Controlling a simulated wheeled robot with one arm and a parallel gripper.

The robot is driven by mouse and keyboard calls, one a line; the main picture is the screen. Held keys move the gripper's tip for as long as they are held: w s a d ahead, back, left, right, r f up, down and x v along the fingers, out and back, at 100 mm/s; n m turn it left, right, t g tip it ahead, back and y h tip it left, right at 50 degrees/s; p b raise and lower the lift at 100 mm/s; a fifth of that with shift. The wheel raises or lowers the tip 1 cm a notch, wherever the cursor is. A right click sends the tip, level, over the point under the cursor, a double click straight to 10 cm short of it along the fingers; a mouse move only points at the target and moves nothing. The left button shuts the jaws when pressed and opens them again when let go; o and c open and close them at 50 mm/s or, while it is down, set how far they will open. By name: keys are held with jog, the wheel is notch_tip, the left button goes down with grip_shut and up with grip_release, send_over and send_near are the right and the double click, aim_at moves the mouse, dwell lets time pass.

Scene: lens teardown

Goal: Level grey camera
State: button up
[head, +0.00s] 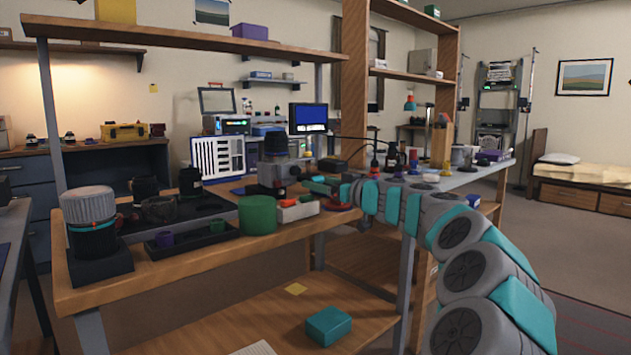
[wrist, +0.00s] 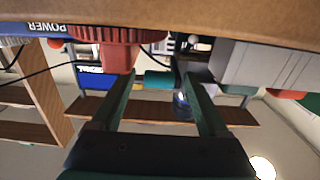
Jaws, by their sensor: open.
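A grey camera (head: 268,182) with a black upright cylinder, apparently its lens, stands on the workbench in the head view. I cannot tell whether its body sits level. My gripper (head: 322,186) is at the end of my arm, just to the right of the camera, and looks small and partly hidden there. In the wrist view my gripper (wrist: 161,82) is open, with nothing clearly held between its two dark fingers. A grey blocky shape (wrist: 262,68) is at the right of that tilted, upside-down view; I cannot tell whether it is the camera.
A green cylinder (head: 257,214) and a white tray (head: 298,211) stand near the camera at the bench front. A large grey-topped lens (head: 90,207) stands on a dark base at the left. In the wrist view a red ribbed part (wrist: 105,50) is close beside the left finger.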

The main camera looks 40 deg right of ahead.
jog(key=shift+w, duration=1.1)
jog(key=shift+c, duration=0.4)
jog(key=shift+r, duration=0.1)
jog(key=c, duration=0.7)
grip_shut()
jog(key=shift+d, duration=0.1)
